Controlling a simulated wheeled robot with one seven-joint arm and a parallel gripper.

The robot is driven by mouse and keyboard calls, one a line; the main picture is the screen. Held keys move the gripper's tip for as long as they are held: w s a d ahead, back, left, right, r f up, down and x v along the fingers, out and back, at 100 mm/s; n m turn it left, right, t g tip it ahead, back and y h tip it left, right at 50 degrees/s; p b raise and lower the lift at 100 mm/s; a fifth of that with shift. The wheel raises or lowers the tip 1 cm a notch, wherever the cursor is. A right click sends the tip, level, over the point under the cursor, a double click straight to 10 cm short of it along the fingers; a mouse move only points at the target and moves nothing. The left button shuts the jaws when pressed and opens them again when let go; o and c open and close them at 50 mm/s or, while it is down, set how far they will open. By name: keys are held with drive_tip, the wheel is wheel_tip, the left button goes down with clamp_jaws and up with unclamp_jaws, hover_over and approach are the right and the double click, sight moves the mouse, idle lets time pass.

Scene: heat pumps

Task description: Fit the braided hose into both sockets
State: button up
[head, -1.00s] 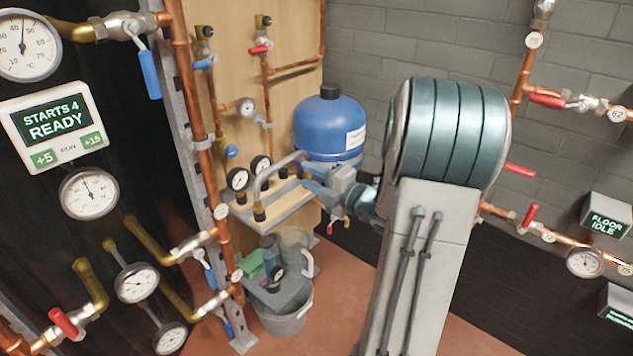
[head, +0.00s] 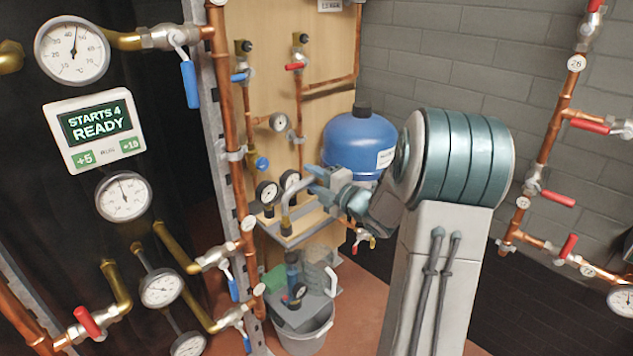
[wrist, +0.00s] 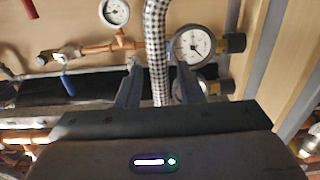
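The braided hose (wrist: 157,40) shows in the wrist view as a black-and-white woven tube. It runs from the top edge down between my two fingers. In the head view the hose (head: 285,212) is a grey bend rising from the wooden shelf (head: 292,238) towards my gripper. My gripper (wrist: 158,72) has its fingers on either side of the hose, with a narrow gap seen at each side. In the head view my gripper (head: 315,182) is over the shelf, in front of the blue tank. The hose's lower part is hidden by my gripper's body. The sockets cannot be made out clearly.
Two gauges (head: 267,191) stand at the shelf. The blue tank (head: 352,143) is just behind. A grey bucket (head: 306,332) with a tray of items is below. Copper pipes (head: 232,130) with valves rise at left; the brick wall (head: 455,60) is at right.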

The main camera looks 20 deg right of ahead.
drive_tip(key=shift+c, duration=0.3)
clamp_jaws()
drive_tip(key=shift+r+p, duration=0.85)
drive_tip(key=shift+r, duration=1.2)
drive_tip(key=shift+f, duration=0.1)
